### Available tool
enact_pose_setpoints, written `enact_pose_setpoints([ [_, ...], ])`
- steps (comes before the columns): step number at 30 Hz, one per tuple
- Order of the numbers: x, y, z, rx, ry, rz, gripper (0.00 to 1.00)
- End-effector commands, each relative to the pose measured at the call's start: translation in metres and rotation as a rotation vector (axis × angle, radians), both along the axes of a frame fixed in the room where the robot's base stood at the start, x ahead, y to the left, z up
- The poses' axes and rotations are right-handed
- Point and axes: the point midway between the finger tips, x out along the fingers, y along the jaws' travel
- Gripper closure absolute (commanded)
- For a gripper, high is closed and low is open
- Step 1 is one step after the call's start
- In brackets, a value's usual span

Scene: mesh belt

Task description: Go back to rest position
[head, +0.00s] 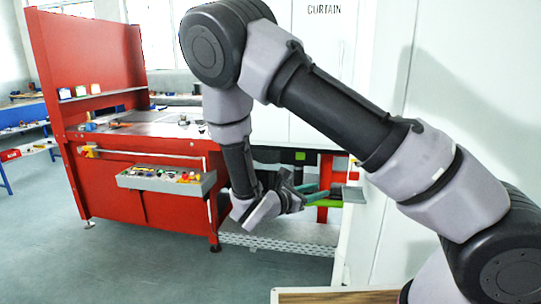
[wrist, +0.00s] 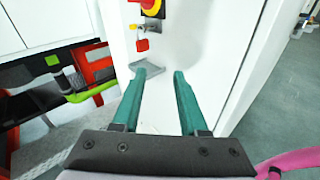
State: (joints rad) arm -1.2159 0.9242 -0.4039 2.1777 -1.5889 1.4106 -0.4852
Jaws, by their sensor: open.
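My gripper (head: 318,190) hangs low at the end of my bent arm, in front of the white cabinet in the head view. In the wrist view its two green fingers (wrist: 164,74) stand apart with nothing between them, so it is open and empty. The fingers point toward a white panel (wrist: 195,40). Behind the fingertips on that panel are a red and yellow switch (wrist: 153,8) and a red padlock (wrist: 142,45). I cannot tell whether the left fingertip touches the grey plate beside it.
A red workbench (head: 140,205) with an open drawer (head: 165,181) of small parts stands left of my arm. A perforated metal strip (head: 275,243) lies low behind my gripper. A green bar (wrist: 92,91) runs left of the fingers. Open floor (head: 110,270) lies at the front left.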

Motion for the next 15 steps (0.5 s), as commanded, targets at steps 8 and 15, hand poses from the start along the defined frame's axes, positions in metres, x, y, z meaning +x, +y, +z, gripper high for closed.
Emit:
enact_pose_setpoints([
  [8, -0.013, -0.035, 0.022, 0.215, -0.035, -0.214, 0.57],
  [15, -0.040, -0.076, 0.054, 0.550, -0.121, -0.537, 0.57],
])
